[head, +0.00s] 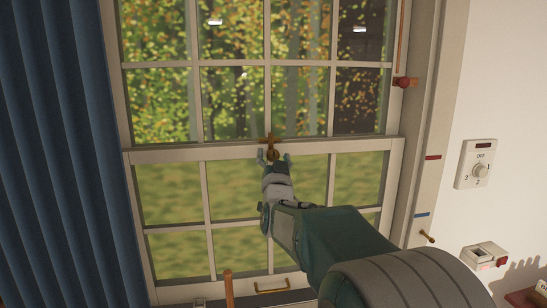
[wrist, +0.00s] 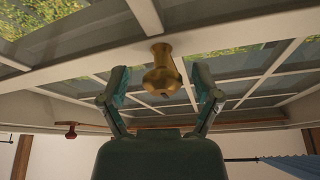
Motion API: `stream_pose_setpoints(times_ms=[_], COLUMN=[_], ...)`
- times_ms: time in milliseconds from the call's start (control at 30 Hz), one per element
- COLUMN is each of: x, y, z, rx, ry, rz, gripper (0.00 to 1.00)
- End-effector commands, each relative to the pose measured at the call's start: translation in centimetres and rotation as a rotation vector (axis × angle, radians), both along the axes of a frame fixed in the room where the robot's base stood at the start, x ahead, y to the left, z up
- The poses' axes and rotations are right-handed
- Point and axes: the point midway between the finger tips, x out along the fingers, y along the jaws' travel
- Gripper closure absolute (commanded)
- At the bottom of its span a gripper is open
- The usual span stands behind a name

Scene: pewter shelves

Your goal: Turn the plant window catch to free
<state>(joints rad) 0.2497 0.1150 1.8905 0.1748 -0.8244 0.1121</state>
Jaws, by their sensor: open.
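The window catch (head: 268,140) is a small brass piece on the meeting rail in the middle of the sash window. In the wrist view its brass knob (wrist: 161,72) stands out from the rail, between the two fingers and a little beyond the palm. My gripper (head: 272,156) reaches up to the catch from below. In the wrist view my gripper (wrist: 160,88) is open, with one finger on each side of the knob and a visible gap on both sides. Part of the catch's mount is hidden behind the knob.
A blue curtain (head: 60,150) hangs at the left. A red knob (head: 404,82) sits on the right frame. A brass handle (head: 272,287) is on the lower sash. A dial switch (head: 480,170) and a small box (head: 486,255) are on the right wall. A brass hook (head: 427,237) is nearby.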

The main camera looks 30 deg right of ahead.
Motion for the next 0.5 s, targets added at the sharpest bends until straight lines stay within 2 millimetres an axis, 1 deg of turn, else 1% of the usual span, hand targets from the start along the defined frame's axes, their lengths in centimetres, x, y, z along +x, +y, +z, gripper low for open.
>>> stream_pose_setpoints(times_ms=[33,67,100,200,500], x=[-0.01,-0.01,-0.01,-0.02,-0.02], y=[0.03,0.03,0.04,0.04,0.05], z=[0.00,0.00,0.00,0.00,0.00], rx=[0.000,0.000,0.000,0.000,-0.011], ry=[0.000,0.000,0.000,0.000,0.003], rz=[0.000,0.000,0.000,0.000,0.001], gripper=[0.28,0.41,0.59,1.00,1.00])
